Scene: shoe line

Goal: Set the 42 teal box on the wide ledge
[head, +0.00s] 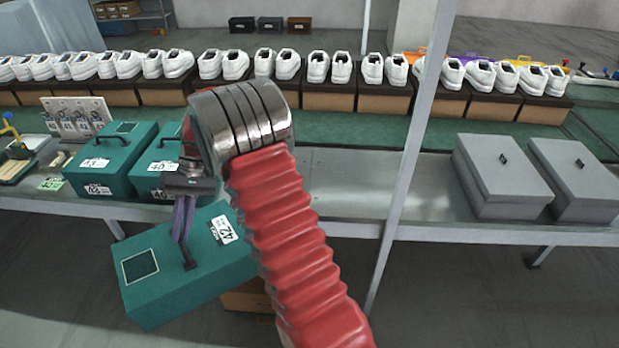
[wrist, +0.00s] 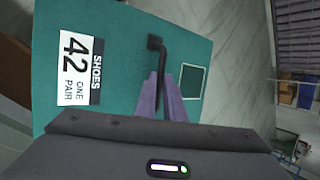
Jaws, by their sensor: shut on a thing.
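The 42 teal box (head: 180,275) hangs tilted in the air in front of the table edge, below the tabletop. Its white 42 label (head: 223,230) faces up in the head view. My gripper (head: 184,238) has purple fingers shut on the box's black handle. In the wrist view the fingers (wrist: 168,98) close around the handle on the lid of the teal box (wrist: 125,60), beside its 42 label. The wide ledge cannot be told for sure; a long grey metal tabletop (head: 345,185) runs across the head view.
Two teal boxes, 43 (head: 108,160) and 40 (head: 160,165), stand on the tabletop at left. Two grey boxes (head: 500,175) stand at right. A slanted grey post (head: 408,165) rises in front. A cardboard box (head: 247,298) lies below. White shoes (head: 288,64) line the back.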

